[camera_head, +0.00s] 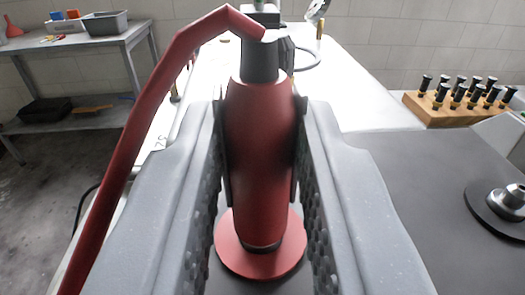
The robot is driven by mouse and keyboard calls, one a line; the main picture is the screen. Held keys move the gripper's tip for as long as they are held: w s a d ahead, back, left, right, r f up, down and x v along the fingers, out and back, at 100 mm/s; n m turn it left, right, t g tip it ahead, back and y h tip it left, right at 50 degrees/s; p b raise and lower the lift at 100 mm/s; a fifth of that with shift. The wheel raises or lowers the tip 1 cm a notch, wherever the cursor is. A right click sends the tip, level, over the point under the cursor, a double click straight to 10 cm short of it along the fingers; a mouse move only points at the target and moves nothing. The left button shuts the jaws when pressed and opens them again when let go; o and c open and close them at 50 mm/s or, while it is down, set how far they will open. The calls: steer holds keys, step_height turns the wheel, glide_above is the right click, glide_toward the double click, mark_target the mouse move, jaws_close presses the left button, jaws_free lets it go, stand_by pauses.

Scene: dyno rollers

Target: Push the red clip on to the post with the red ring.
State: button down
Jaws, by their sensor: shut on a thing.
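The red clip (260,150) is a red, bottle-shaped body with a dark grey collar. A thick red hose or cable (150,85) runs from its top to the left and down. My gripper (259,165) is shut on the clip, with one grey, textured jaw on each side. The clip looks nearly upright. Its lower end overlaps the flat red ring (285,262) on the dark surface. The post at the red ring is hidden by the clip, so I cannot tell how far the clip is over it.
On the right, a metal post (513,197) stands in a dark ring on the dark surface. A wooden block (435,112) with several black-topped pieces is behind it. A side table (75,42) with a grey bin (105,24) stands at left. The white surface behind the clip is mostly clear.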

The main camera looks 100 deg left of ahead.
steer(key=shift+f, duration=0.15)
steer(key=c, duration=1.2)
jaws_free()
steer(key=shift+d, duration=0.1)
